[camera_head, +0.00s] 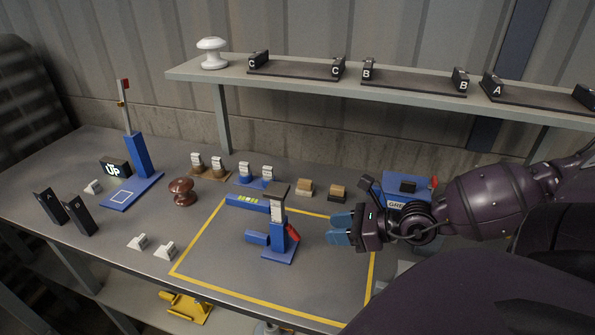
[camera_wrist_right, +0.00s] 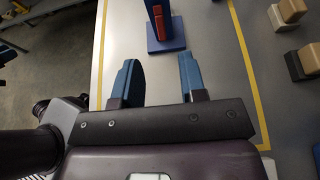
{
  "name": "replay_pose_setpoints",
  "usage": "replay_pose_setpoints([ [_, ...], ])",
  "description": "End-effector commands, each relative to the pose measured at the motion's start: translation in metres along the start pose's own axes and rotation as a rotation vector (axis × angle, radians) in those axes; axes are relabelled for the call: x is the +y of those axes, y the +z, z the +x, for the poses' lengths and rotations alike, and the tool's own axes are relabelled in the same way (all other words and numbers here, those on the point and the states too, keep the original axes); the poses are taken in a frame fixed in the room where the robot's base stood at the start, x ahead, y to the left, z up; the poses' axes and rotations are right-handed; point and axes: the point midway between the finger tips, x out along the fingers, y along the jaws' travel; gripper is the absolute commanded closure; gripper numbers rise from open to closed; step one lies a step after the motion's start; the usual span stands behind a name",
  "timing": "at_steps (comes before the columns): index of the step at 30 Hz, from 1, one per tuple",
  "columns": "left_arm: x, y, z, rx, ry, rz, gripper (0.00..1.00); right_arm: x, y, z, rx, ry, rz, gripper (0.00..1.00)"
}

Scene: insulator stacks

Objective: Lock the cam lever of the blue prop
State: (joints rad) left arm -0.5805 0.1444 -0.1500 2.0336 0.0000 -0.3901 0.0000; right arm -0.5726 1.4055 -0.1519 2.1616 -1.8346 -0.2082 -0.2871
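The blue prop (camera_head: 279,246) stands upright on a square base inside the yellow taped outline on the table. It has a dark top plate (camera_head: 266,189) and a short red cam lever (camera_head: 292,233) on its right side. The lever slants down and outward in the head view. In the right wrist view the blue base (camera_wrist_right: 168,44) and red lever (camera_wrist_right: 159,20) show beyond the fingertips. My right gripper (camera_head: 341,229) is to the right of the prop, apart from it. Its blue fingers are spread and empty in the right wrist view (camera_wrist_right: 160,75). My left gripper is not in view.
Another blue stand (camera_head: 138,155) with a red piece on top is at the left. A brown insulator (camera_head: 182,191), tan blocks (camera_head: 304,187) and a blue bin (camera_head: 407,185) stand around the outline. A shelf (camera_head: 420,95) runs along the back. The outline's front area is clear.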

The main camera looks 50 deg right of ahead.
Motion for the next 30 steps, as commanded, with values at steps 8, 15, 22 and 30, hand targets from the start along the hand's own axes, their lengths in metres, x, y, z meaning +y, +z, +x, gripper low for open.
replay_pose_setpoints([
  [8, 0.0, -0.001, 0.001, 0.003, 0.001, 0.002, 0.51, -0.001, 0.0, 0.026, -0.005, -0.002, 0.001, 0.62],
  [15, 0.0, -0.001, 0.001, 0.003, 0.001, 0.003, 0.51, 0.0, 0.001, 0.048, -0.005, 0.0, 0.001, 0.62],
  [22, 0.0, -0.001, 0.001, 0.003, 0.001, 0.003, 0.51, 0.0, 0.001, 0.072, -0.004, 0.0, 0.001, 0.62],
  [30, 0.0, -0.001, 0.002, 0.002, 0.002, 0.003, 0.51, 0.0, 0.0, 0.088, -0.001, 0.001, 0.0, 0.62],
])
